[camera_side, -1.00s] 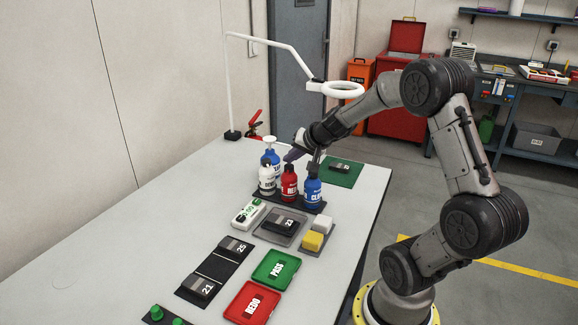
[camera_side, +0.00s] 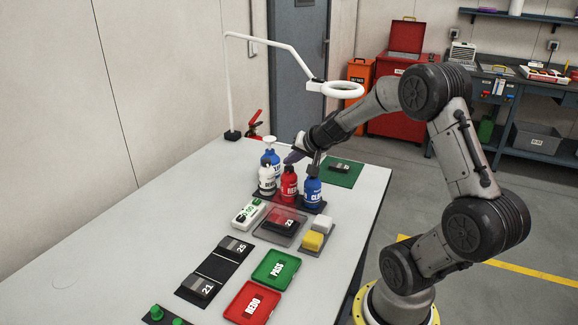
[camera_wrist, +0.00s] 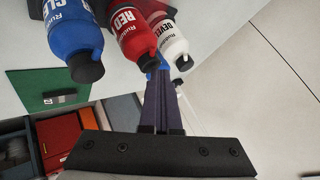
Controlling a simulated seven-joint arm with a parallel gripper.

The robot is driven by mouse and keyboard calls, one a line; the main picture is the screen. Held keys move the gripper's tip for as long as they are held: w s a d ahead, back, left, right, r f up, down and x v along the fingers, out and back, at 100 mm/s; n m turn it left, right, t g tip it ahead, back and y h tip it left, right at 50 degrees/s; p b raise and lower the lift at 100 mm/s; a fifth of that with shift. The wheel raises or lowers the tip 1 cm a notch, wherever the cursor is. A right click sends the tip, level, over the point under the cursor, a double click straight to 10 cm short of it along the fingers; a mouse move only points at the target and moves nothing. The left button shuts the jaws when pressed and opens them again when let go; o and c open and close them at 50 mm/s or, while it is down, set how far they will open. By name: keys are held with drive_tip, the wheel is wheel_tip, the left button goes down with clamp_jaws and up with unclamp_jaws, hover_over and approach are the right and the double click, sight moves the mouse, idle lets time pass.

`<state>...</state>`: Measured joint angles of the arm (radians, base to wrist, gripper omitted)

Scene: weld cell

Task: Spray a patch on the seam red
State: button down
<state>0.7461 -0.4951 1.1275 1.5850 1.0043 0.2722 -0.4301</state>
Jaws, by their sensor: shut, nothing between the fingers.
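The red spray bottle (camera_side: 289,184) stands upright in a dark rack, between a white bottle (camera_side: 267,180) and a blue bottle (camera_side: 312,190). My gripper (camera_side: 291,158) is shut and empty, with its fingertips at the top of the red bottle. In the wrist view the shut fingers (camera_wrist: 162,90) reach close to the cap of the red bottle (camera_wrist: 131,32); I cannot tell whether they touch it. A dark plate marked 23 (camera_side: 279,226) lies in a clear tray (camera_side: 262,233) in front of the bottles. A red tint (camera_side: 285,214) shows on its far part. The seam is too small to make out.
Another blue bottle with a white top (camera_side: 270,157) stands behind. White and yellow blocks (camera_side: 312,241) sit right of the tray. A green PASS tray (camera_side: 276,269) and a red REDO tray (camera_side: 253,302) lie nearer. The table's left is clear.

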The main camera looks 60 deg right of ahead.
sight(291, 169)
drive_tip(key=shift+r, duration=0.8)
drive_tip(key=shift+r, duration=2.55)
idle(0.8)
wheel_tip(291, 169, up, 4)
drive_tip(key=shift+f, duration=0.1)
idle(0.5)
drive_tip(key=shift+f, duration=4.4)
